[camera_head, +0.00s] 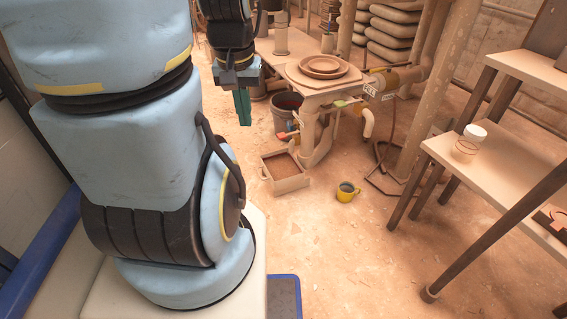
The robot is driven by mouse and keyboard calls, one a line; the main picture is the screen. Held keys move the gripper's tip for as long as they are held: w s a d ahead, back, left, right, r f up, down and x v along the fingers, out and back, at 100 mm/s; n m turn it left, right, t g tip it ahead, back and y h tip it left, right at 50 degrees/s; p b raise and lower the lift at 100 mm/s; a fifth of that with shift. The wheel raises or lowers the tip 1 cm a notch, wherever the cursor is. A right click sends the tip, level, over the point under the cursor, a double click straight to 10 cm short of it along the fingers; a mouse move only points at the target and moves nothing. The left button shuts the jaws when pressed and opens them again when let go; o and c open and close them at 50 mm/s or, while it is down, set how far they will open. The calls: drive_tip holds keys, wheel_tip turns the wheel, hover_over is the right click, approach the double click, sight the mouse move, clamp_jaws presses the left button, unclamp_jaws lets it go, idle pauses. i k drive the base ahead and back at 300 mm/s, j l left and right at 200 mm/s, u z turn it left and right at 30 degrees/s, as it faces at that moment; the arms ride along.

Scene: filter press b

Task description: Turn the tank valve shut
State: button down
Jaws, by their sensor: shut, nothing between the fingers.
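My gripper (242,107), with green fingers, hangs pointing down at upper centre. Its fingers are together with nothing between them, apart from everything around it. To its right, a brass-coloured pipe fitting (392,80) with a small white tag runs beside the table. A small lever with a green-yellow end (341,103) sits below the table edge, left of the tag. A red-orange handle (285,135) shows lower, near the bucket. These parts are small, and I cannot tell for sure which is the tank valve or how far it is turned.
A table (312,84) holds stacked round plates (324,66). Below it are a dark bucket (287,108) and a box of brown material (284,167). Shelving (490,168) is at right. The floor front centre is open.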

sight(381, 69)
drive_tip(key=i+l+u, duration=0.2)
drive_tip(key=l+u, duration=0.15)
drive_tip(key=l, duration=0.55)
drive_tip(key=i+l+u, duration=0.1)
drive_tip(key=l+u, duration=0.2)
drive_tip(key=l, duration=0.6)
drive_tip(key=l+u, duration=0.35)
drive_tip(key=l, duration=0.6)
